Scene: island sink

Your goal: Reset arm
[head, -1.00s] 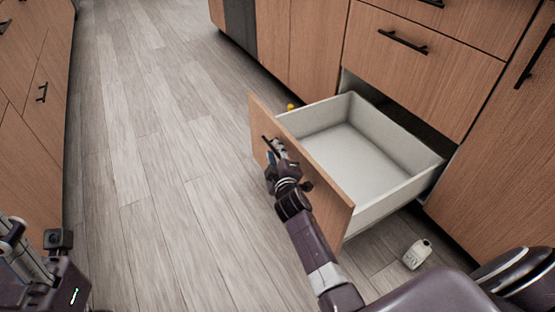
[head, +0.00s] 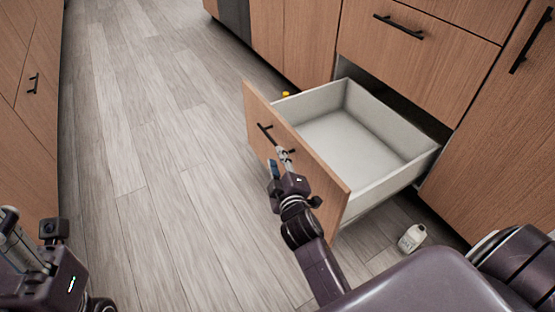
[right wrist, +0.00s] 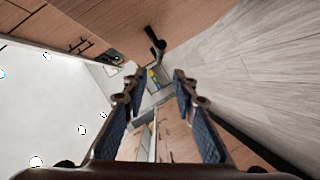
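The open drawer (head: 365,135) has a wood front and a white, empty inside. Its black bar handle (head: 265,130) also shows in the right wrist view (right wrist: 155,43), just beyond the fingertips. My right gripper (head: 281,162) is in front of the drawer front, close to the handle. In the right wrist view my right gripper (right wrist: 161,80) has its two blue-padded fingers apart with nothing held between them. My left gripper (head: 22,245) is at the lower left, partly cut off, away from the drawer. Its fingertips do not show clearly.
A small yellow thing (head: 286,94) shows behind the drawer front. Wood cabinets (head: 480,165) line the right, and another cabinet (head: 28,130) the left. The floor (head: 150,160) between them is clear.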

